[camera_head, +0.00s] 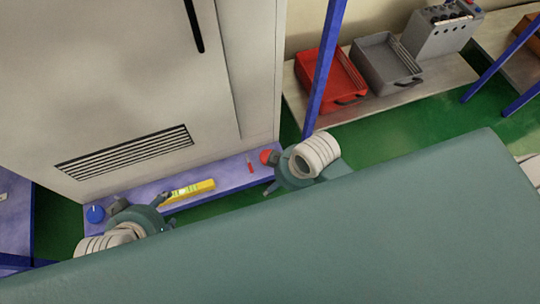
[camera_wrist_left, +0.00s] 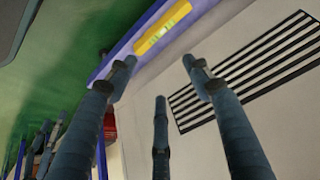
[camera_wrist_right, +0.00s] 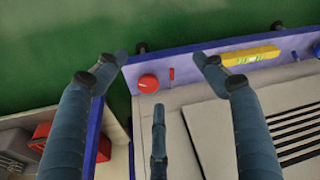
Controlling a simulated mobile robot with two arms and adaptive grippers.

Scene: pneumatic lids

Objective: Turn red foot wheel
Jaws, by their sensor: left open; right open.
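The red foot wheel (camera_head: 265,157) is a small round red knob on the blue base strip at the foot of a large grey cabinet. In the right wrist view the red wheel (camera_wrist_right: 148,83) shows whole between the spread fingers of my right gripper (camera_wrist_right: 160,62). That gripper (camera_head: 273,174) is open and right beside the wheel in the head view; I cannot tell whether it touches. My left gripper (camera_head: 141,203) is open and empty at the strip's left part, near a blue knob (camera_head: 95,214). In its wrist view the fingers (camera_wrist_left: 160,70) are spread.
A yellow level (camera_head: 192,191) and a small red marker (camera_head: 249,164) lie on the strip (camera_head: 225,177) between my grippers. The grey cabinet (camera_head: 130,80) rises behind. A blue post (camera_head: 325,70) stands right of it. Red (camera_head: 330,75) and grey (camera_head: 385,64) crates sit on a low shelf.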

